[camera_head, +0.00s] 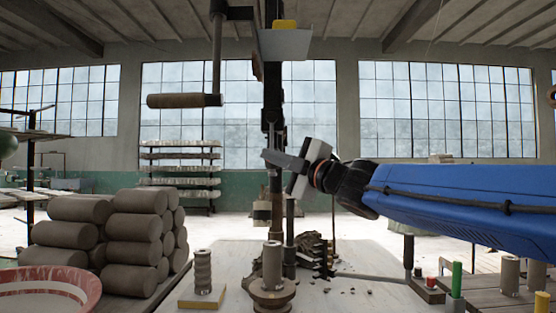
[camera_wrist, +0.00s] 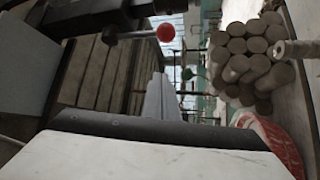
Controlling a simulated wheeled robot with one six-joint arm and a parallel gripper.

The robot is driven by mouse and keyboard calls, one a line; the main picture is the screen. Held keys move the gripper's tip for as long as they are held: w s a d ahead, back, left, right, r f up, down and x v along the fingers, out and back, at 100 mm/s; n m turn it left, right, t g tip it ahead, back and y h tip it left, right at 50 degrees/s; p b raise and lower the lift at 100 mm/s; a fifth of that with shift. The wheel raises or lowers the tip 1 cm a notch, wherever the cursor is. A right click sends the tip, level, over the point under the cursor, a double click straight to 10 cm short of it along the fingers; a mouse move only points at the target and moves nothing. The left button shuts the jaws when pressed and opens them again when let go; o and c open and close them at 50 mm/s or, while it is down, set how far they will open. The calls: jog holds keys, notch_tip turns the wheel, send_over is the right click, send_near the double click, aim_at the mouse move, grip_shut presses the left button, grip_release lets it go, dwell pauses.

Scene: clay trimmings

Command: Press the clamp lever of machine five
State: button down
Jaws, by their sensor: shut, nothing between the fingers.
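A dark upright machine (camera_head: 272,110) stands in the middle of the head view, with a crank and a brown cylindrical handle (camera_head: 183,100) at its upper left. My gripper (camera_head: 266,155) comes in from the right and its fingers overlap the machine's column in that view; I cannot tell whether they touch it. In the wrist view the pale fingers of my gripper (camera_wrist: 158,98) are together and empty. A red ball knob (camera_wrist: 166,32) on a dark rod shows just above them, apart in the picture. No number is readable, and I cannot tell which part is the clamp lever.
Clay rolls (camera_head: 133,225) are stacked at the left, behind a pink-rimmed bowl (camera_head: 40,275). A ribbed clay piece stands on a yellow board (camera_head: 202,297). Dark trimmings (camera_head: 312,252) lie beside the column. Small coloured posts, including a green one (camera_head: 457,279), stand at the right.

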aim_at(272, 139)
jog(key=w, duration=0.6)
jog(key=shift+a+r, duration=0.2)
jog(key=shift+a, duration=0.15)
jog(key=shift+w, duration=0.1)
jog(key=shift+d, duration=0.15)
dwell(0.3)
